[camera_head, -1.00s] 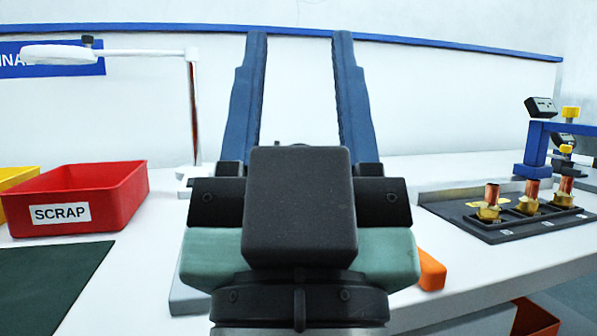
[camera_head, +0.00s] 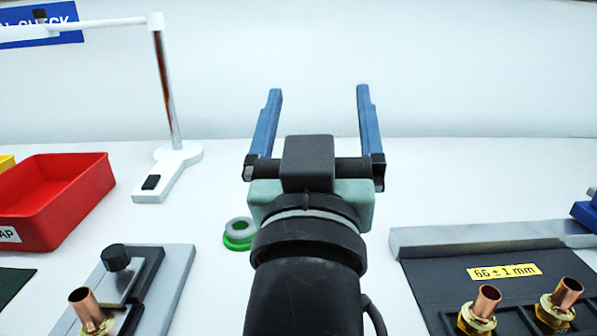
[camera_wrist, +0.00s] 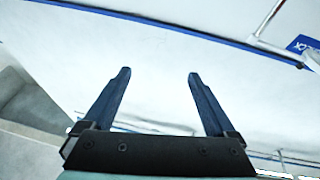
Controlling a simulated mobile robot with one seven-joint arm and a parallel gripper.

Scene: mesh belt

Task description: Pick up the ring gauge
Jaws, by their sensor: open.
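A small ring (camera_head: 238,232), grey on top with a green lower rim, lies on the white bench in the head view. I take it to be the ring gauge. It is just left of my wrist, which stands close beside it in the picture. My gripper (camera_head: 316,92) is open and empty, its two blue fingers pointing up and away from the camera, well above the ring in the picture. In the wrist view my gripper (camera_wrist: 156,75) is also open, with only wall and ceiling behind it. The ring does not show there.
A red scrap bin (camera_head: 55,200) stands at the left. A white lamp (camera_head: 168,160) stands behind the ring. A grey fixture (camera_head: 150,285) with a copper fitting is at front left. A dark tray (camera_head: 440,280) with copper fittings is at the right. The bench behind my gripper is clear.

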